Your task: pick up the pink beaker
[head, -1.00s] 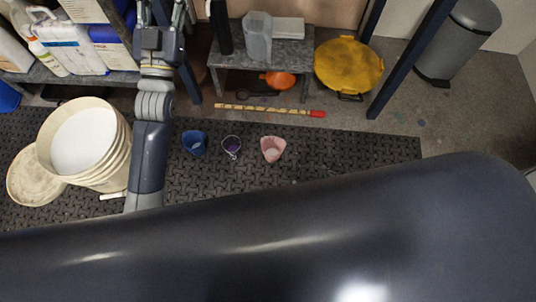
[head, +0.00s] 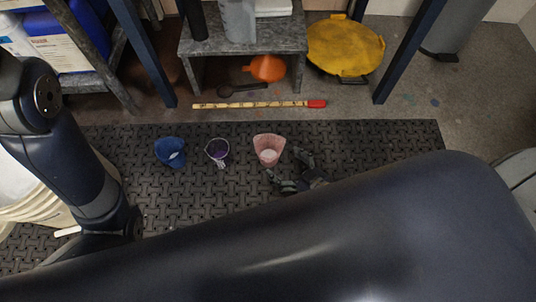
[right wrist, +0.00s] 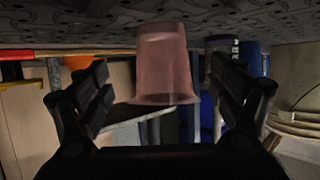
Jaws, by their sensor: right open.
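The pink beaker (head: 268,150) stands upright on the black mat in the head view, rightmost of three small vessels. My right gripper (head: 285,168) is open just to its lower right, partly hidden behind my own dark arm. In the right wrist view, which is upside down, the pink beaker (right wrist: 165,62) appears between the two spread fingers of the right gripper (right wrist: 160,75). I see no finger closed on it, and contact cannot be told. My left arm shows at the left of the head view, but its gripper is out of the frame.
A ruler-like stick (head: 255,104) lies beyond the mat, before a low grey bench (head: 290,35). A yellow lid (head: 345,45) is farther right.

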